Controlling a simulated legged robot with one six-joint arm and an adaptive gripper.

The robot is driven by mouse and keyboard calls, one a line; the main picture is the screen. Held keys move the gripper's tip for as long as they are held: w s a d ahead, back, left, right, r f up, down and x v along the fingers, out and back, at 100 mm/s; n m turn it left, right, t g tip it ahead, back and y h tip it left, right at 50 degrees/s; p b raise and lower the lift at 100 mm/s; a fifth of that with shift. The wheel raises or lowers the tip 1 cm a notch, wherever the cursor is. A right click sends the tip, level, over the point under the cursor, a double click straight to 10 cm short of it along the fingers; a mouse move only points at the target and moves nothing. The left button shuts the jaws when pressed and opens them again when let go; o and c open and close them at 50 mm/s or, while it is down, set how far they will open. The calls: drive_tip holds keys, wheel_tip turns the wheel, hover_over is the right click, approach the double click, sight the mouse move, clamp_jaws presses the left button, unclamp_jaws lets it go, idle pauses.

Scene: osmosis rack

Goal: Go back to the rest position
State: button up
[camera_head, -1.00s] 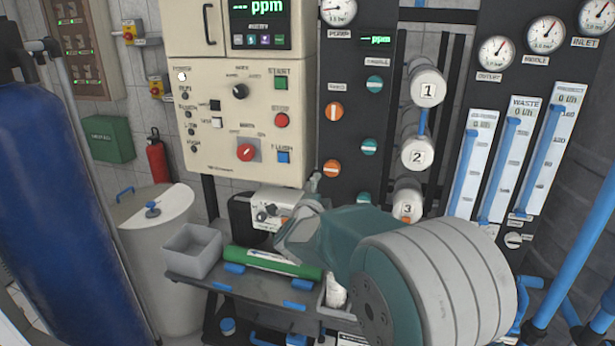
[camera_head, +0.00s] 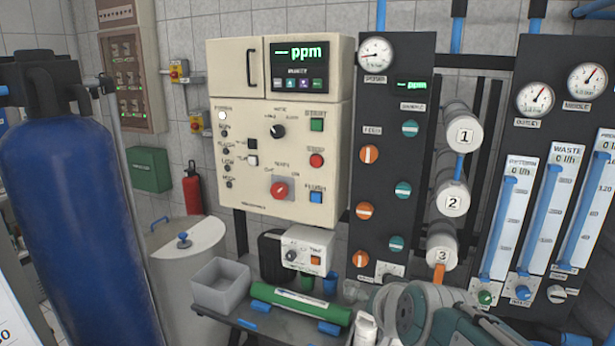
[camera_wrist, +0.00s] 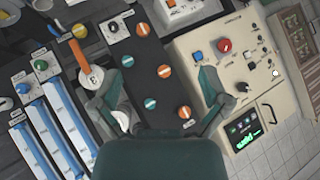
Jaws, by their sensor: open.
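My arm shows folded low at the bottom right of the head view, in front of the lower part of the rack; my gripper's fingertips cannot be made out there. In the wrist view my gripper (camera_wrist: 150,92) is open, its two teal fingers spread wide with nothing held between them. Beyond the fingers are the dark valve panel (camera_wrist: 140,60) and the cream control box (camera_wrist: 221,75), both apart from the gripper. The same control box (camera_head: 250,180) and valve panel (camera_head: 385,110) stand upright in the head view.
A shelf carries a grey bin (camera_head: 221,287), a green cylinder (camera_head: 300,303) and a small white instrument (camera_head: 307,250). A big blue tank (camera_head: 80,230) stands at left, a white tank (camera_head: 188,245) behind it. Numbered white housings (camera_head: 453,200) and flow meters (camera_head: 505,225) are at right.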

drive_tip(key=s+d+f+n+g+h, duration=0.1)
drive_tip(key=s+d+f+n+g, duration=0.1)
drive_tip(key=s, duration=0.6)
drive_tip(key=s+d+f+n+g+h, duration=0.1)
drive_tip(key=s+d+f+n+g, duration=0.1)
drive_tip(key=s, duration=0.6)
drive_tip(key=shift+s+d+f+g, duration=0.25)
drive_tip(key=shift+d+f, duration=0.25)
drive_tip(key=shift+f, duration=0.35)
